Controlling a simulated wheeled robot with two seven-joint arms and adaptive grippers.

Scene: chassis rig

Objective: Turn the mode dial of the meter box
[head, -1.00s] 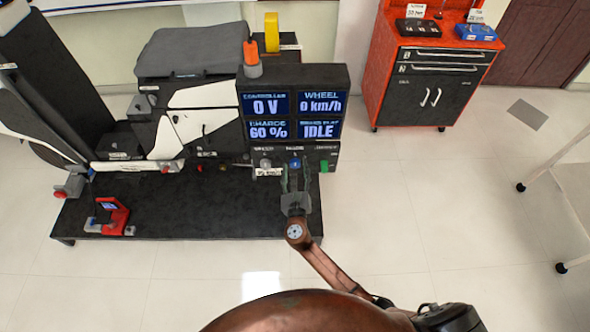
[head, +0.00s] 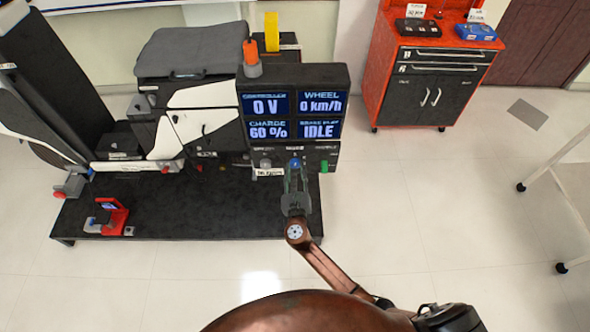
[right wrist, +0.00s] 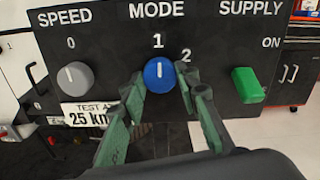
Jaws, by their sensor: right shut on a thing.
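The meter box (head: 342,97) stands on the dark platform, its screens reading 0 V, 0 km/h, 60 % and IDLE. Its blue mode dial (right wrist: 159,75) sits in the middle of the lower panel, with its white mark pointing up to 1; it also shows in the head view (head: 295,162). My right gripper (right wrist: 168,85) is shut on the mode dial, with a green finger at each side. In the head view the right gripper (head: 295,172) reaches up to the panel from below. My left gripper is not in view.
A grey speed knob (right wrist: 75,79) at 0 is left of the dial, and a green supply switch (right wrist: 248,85) is right of it. A label (right wrist: 95,112) hangs under the speed knob. A red clamp-like tool (head: 114,217) lies on the platform (head: 180,215).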

